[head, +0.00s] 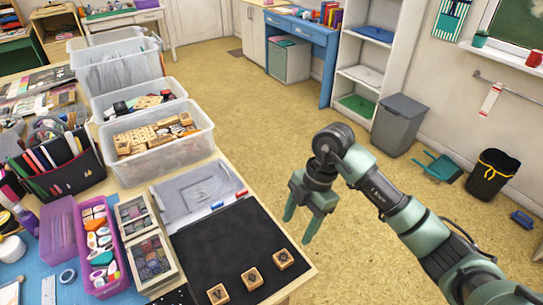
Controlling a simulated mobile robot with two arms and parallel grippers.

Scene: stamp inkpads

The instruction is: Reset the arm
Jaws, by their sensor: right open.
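My right arm comes in from the lower right. Its green gripper (301,217) is open and empty, with the fingers pointing down past the right edge of the table, apart from everything on it. Three wooden stamps lie on the black mat (222,245): one at the left (218,294), one in the middle (251,279) and one at the right (284,259). Each shows a dark mark on its top face. Two framed boxes of inkpads, an upper one (134,217) and a lower one (151,260), stand left of the mat. My left gripper does not show.
Clear bins hold wooden stamps (155,133) at the table's back. A purple tray (98,246), a pen holder (58,165) and a grey board (195,192) with markers crowd the left side. Open floor (290,130) lies right of the table. A grey bin (398,125) stands by the wall.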

